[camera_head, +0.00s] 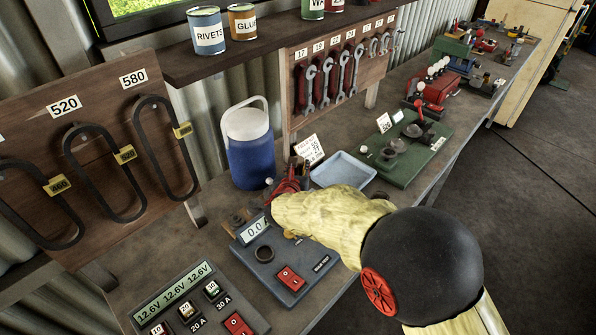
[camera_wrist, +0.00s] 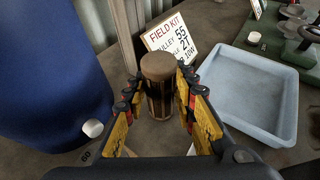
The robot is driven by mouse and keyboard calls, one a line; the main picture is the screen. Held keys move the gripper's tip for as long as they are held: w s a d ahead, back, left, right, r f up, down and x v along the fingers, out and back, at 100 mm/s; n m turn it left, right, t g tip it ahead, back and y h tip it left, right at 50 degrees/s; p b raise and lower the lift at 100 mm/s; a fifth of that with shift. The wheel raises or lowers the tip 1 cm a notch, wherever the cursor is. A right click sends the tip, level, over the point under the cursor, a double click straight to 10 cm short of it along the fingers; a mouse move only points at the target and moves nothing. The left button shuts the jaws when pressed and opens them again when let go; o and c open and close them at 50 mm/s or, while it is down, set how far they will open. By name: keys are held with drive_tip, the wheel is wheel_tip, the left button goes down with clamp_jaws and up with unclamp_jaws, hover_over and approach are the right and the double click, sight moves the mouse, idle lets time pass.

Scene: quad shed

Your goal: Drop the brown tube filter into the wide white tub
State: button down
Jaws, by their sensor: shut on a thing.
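The brown tube filter (camera_wrist: 158,68) is a short upright cylinder with a plain brown top and a dark, ribbed side. It stands between the fingers of my gripper (camera_wrist: 160,103), which is shut on it. In the head view my gripper (camera_head: 289,180) is left of the tub, and the filter is mostly hidden there by the fingers and my arm. The wide tub (camera_wrist: 256,92) is a shallow, pale bluish-white tray, empty, just right of my gripper in the wrist view. It also shows in the head view (camera_head: 343,170), behind my forearm.
A blue jug (camera_head: 250,150) stands close on the left. A field kit card (camera_wrist: 168,38) stands behind the filter. A green board with parts (camera_head: 408,150) lies right of the tub. A grey meter (camera_head: 275,262) sits in front on the bench.

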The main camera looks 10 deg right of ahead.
drive_tip(key=shift+f, duration=0.2)
drive_tip(key=c, duration=1.5)
unclamp_jaws()
drive_tip(key=shift+o, duration=0.2)
